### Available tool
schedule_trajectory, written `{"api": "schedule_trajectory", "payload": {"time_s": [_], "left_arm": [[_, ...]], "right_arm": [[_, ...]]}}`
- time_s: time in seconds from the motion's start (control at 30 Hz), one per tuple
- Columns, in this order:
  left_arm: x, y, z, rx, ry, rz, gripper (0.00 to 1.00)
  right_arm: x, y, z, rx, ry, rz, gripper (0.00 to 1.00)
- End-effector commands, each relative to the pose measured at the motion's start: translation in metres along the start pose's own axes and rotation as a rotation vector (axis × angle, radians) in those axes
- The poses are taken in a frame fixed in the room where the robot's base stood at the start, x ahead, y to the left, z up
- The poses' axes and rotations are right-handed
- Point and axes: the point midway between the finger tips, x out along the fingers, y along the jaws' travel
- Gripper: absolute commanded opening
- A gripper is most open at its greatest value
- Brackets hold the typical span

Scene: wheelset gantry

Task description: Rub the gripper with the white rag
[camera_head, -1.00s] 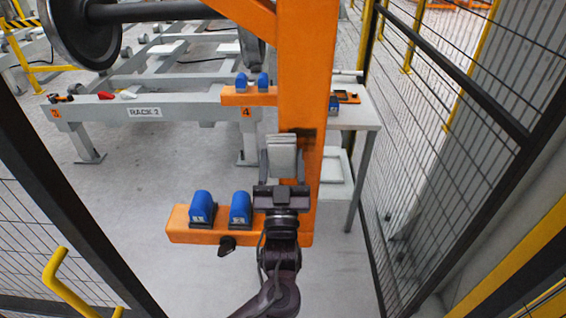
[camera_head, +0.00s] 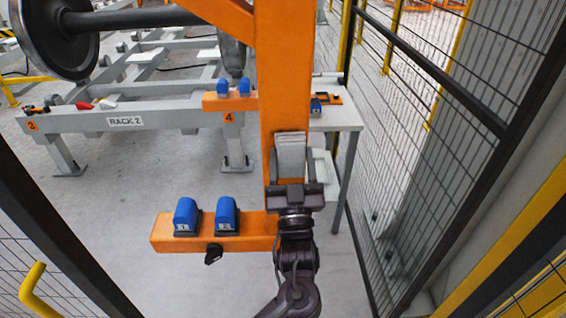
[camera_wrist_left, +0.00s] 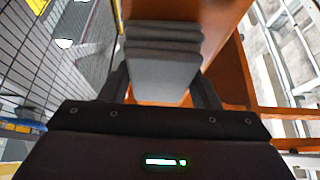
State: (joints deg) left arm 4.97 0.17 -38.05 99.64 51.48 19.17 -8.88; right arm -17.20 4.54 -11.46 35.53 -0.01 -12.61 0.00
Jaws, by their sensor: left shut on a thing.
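The orange gantry gripper's upright (camera_head: 285,85) stands in the middle of the head view. Its lower orange bar (camera_head: 240,232) carries two blue blocks (camera_head: 186,217) (camera_head: 227,215). My left gripper (camera_head: 291,170) is shut on the white rag (camera_head: 291,155), a folded, layered, greyish-white pad held upright in front of the upright. A thin dark mark shows on the orange just above the rag. In the left wrist view the rag (camera_wrist_left: 163,65) sits between the fingers before the orange face (camera_wrist_left: 215,30). Whether it touches the face, I cannot tell. My right gripper is out of view.
A grey rack (camera_head: 160,117) marked RACK 2 stands behind at left, with a dark wheelset (camera_head: 52,38) above it. A light side table (camera_head: 340,116) is behind the upright. Black mesh fencing (camera_head: 420,130) closes the right side. Open floor lies at left.

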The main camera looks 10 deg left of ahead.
Motion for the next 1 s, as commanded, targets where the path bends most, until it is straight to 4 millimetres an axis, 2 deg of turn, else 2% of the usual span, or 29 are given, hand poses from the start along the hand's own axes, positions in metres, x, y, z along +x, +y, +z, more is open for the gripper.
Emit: {"api": "schedule_trajectory", "payload": {"time_s": [0.3,0.47,0.8,1.0], "left_arm": [[0.001,0.025,0.002,0.000,0.000,0.002,0.38],[0.003,0.026,-0.001,0.000,0.000,0.002,0.38],[0.014,0.026,-0.025,-0.001,0.000,0.000,0.38],[0.014,0.022,-0.024,0.001,0.000,-0.001,0.38]], "right_arm": [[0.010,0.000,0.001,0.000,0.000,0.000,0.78],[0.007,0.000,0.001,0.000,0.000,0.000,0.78],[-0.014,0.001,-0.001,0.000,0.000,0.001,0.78],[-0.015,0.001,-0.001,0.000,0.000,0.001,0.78]]}}
